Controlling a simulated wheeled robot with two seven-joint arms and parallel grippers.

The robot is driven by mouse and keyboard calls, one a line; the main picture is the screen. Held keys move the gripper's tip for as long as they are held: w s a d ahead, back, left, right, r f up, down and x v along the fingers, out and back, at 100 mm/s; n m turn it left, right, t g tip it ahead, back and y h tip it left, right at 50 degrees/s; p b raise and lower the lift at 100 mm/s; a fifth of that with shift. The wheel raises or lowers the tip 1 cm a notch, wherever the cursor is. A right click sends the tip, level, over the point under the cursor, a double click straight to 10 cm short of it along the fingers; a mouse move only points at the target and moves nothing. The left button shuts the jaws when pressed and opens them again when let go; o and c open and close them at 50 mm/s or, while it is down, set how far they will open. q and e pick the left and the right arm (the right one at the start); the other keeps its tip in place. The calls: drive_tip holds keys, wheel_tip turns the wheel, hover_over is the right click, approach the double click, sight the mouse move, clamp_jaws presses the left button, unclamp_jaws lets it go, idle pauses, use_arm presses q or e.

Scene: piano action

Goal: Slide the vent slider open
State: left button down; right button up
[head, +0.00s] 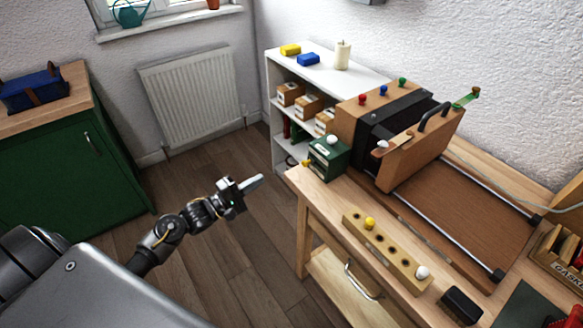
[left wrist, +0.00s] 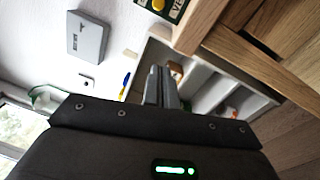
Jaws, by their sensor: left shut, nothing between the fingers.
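My left gripper (head: 256,182) is shut and empty, in the air over the floor to the left of the workbench. Its closed fingers also show in the left wrist view (left wrist: 161,86), touching nothing. On the bench stands a wooden bellows unit (head: 419,150) with black folds. A white knob (head: 383,144) sits on its front board, and a green piece (head: 466,98) sticks out at its upper right. My right gripper is not in view.
A green box (head: 328,159) with a white knob stands at the bench's left corner. A wooden strip (head: 385,250) with holes and two knobs lies along the front, near a black block (head: 461,306). A white shelf (head: 318,72) stands behind. The floor around my left gripper is clear.

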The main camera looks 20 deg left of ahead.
sight(292, 176)
use_arm(q)
drive_tip(key=shift+s+d+r+n, duration=0.1)
drive_tip(key=shift+d+n, duration=0.05)
drive_tip(key=shift+n, duration=1.15)
drive_tip(key=w+d+r+p, duration=0.1)
drive_tip(key=w+d, duration=0.1)
drive_tip(key=w+d+p, duration=0.1)
drive_tip(key=w+d, duration=0.2)
drive_tip(key=w+d+r, duration=0.1)
drive_tip(key=w+d, duration=0.1)
drive_tip(key=w, duration=0.1)
drive_tip(key=shift+d+r+p, duration=0.2)
drive_tip(key=shift+r+p, duration=0.15)
drive_tip(key=shift+p, duration=0.05)
drive_tip(key=shift+s+d+r, duration=0.1)
drive_tip(key=shift+d, duration=0.3)
